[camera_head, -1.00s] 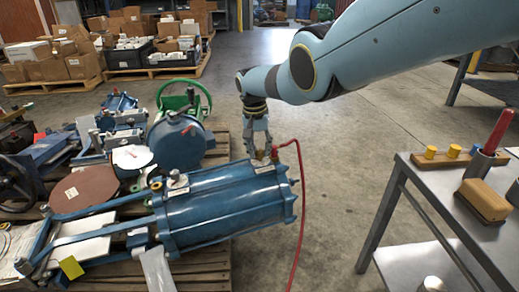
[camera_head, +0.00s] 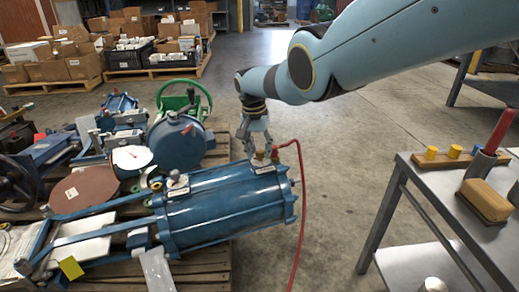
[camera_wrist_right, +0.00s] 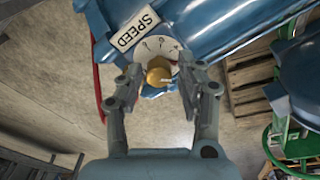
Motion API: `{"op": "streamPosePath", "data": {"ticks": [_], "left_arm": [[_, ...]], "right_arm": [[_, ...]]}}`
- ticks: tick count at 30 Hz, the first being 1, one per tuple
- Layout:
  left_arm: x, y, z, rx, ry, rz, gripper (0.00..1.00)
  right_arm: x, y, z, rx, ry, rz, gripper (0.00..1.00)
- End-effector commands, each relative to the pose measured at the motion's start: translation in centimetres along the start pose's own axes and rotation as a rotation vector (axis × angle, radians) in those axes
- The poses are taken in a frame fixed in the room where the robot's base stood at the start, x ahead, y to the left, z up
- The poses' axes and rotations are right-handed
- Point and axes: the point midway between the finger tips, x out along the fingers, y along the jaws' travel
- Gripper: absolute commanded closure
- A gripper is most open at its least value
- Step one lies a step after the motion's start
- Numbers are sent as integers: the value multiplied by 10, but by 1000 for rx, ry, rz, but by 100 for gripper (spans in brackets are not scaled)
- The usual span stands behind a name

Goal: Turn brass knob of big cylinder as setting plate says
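The big blue cylinder (camera_head: 222,208) lies on its side on a pallet. The brass knob (camera_head: 260,155) stands on top near its right end; in the right wrist view the knob (camera_wrist_right: 158,73) sits on a white dial (camera_wrist_right: 152,50) beside a SPEED label (camera_wrist_right: 134,28). The dial's small marks and the knob's pointing are too small to read surely. My right gripper (camera_head: 252,148) is just above the knob. In the wrist view its open fingers (camera_wrist_right: 160,76) stand either side of the knob, with gaps. My left gripper is out of view. I cannot tell which plate is the setting plate.
A red hose (camera_head: 301,210) hangs from the cylinder's right end, close to my gripper. A yellow tag (camera_head: 71,267) lies at lower left. A green handwheel (camera_head: 205,98) and other blue machines stand behind. A metal table (camera_head: 420,185) is at right.

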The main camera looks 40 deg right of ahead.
Motion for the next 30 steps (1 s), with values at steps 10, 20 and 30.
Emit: {"op": "streamPosePath", "data": {"ticks": [10,20,30], "left_arm": [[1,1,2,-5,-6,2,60],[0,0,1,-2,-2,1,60],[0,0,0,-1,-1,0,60]], "right_arm": [[0,1,-1,0,1,1,51],[-23,0,-2,0,4,-1,51],[-92,0,-1,-1,3,-2,51]]}}
